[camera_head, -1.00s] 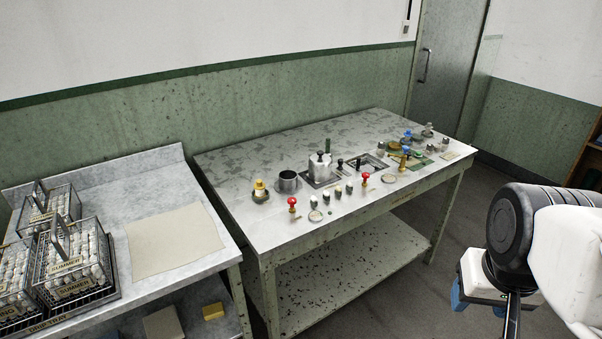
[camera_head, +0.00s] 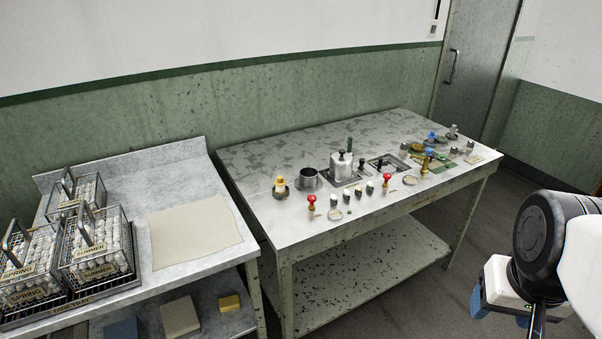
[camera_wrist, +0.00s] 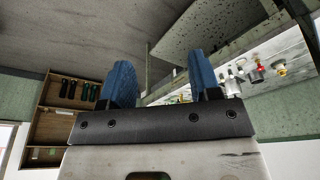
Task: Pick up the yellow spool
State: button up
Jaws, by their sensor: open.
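The yellow spool (camera_head: 280,184) appears to be the small yellow piece standing upright on a dark round base near the left end of the middle table, beside a metal cup. My gripper (camera_head: 502,316) is at the lower right of the head view, in front of the table and far from the spool. In the wrist view, my gripper's two blue fingers (camera_wrist: 162,80) are apart with nothing between them. The wrist view is tilted, and I cannot tell which small yellow thing there is the spool.
A left bench (camera_head: 190,263) carries wire baskets (camera_head: 97,255) of white pieces and a beige sheet (camera_head: 195,236). A yellow block (camera_head: 229,303) lies on its lower shelf.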

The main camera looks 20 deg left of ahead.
jog(key=w+a+r+n, duration=0.2)
jog(key=w+a, duration=0.1)
jog(key=w, duration=0.6)
jog(key=w+a+r+n, duration=0.1)
jog(key=w+a+r, duration=0.25)
jog(key=w, duration=0.45)
jog(key=n+g, duration=0.3)
jog(key=n, duration=0.8)
send_over(280, 177)
jog(key=f, duration=2.2)
jog(key=shift+s+d+f, duration=0.15)
jog(key=shift+d, duration=0.2)
jog(key=shift+a+f, duration=0.2)
jog(key=shift+a, duration=0.1)
jog(key=shift+f, duration=0.1)
